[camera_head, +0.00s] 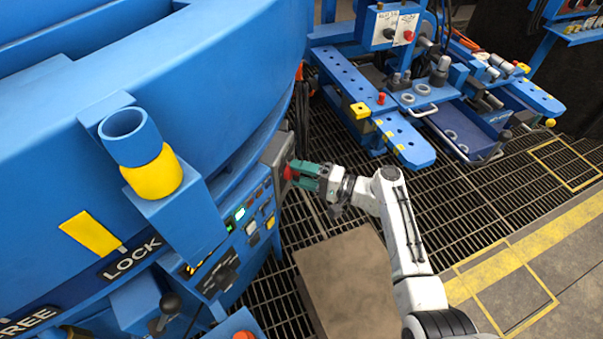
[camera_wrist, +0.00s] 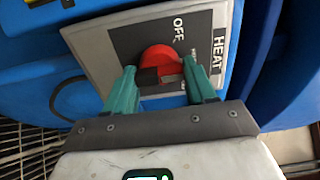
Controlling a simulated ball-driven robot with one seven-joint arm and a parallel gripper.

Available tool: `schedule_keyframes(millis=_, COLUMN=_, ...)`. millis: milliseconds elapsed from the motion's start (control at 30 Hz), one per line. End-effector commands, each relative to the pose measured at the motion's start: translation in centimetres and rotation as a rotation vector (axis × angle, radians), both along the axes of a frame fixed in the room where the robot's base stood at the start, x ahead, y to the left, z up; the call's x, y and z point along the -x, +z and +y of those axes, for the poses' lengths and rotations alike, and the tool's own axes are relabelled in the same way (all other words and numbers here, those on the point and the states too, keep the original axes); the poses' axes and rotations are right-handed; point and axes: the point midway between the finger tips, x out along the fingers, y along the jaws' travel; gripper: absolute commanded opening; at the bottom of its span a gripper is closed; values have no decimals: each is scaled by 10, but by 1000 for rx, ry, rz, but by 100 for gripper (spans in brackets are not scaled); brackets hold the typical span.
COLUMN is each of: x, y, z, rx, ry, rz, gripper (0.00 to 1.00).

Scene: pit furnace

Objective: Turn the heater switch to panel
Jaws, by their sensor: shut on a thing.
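The heater switch is a red rotary knob (camera_wrist: 158,58) on a dark face in a grey box (camera_wrist: 88,42), with OFF and HEAT lettering in the wrist view. Lettering behind the right finger is partly hidden and cannot be read. In the head view the red knob (camera_head: 288,172) shows small on the box (camera_head: 275,158) at the side of the blue furnace. My gripper (camera_wrist: 160,79) has its two green fingers on either side of the knob's grip and is shut on it. The gripper also shows at the box in the head view (camera_head: 297,176). The knob's exact pointing direction is unclear.
A control panel (camera_head: 245,222) with a lit display and buttons is left of my gripper. A brown block-like surface (camera_head: 350,283) lies below my arm. A blue workstation (camera_head: 375,100) stands behind right. Grated floor (camera_head: 470,210) is open at the right.

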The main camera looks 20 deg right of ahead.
Motion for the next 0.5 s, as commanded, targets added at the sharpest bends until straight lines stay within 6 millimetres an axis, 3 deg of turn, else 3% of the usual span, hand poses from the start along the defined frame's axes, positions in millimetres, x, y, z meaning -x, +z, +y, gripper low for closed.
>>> schedule_keyframes(millis=267, x=0, y=-1, z=-1, rx=1, ry=-2, rz=1, gripper=80)
schedule_keyframes(millis=500, x=0, y=0, z=-1, rx=1, ry=-1, rz=0, gripper=81)
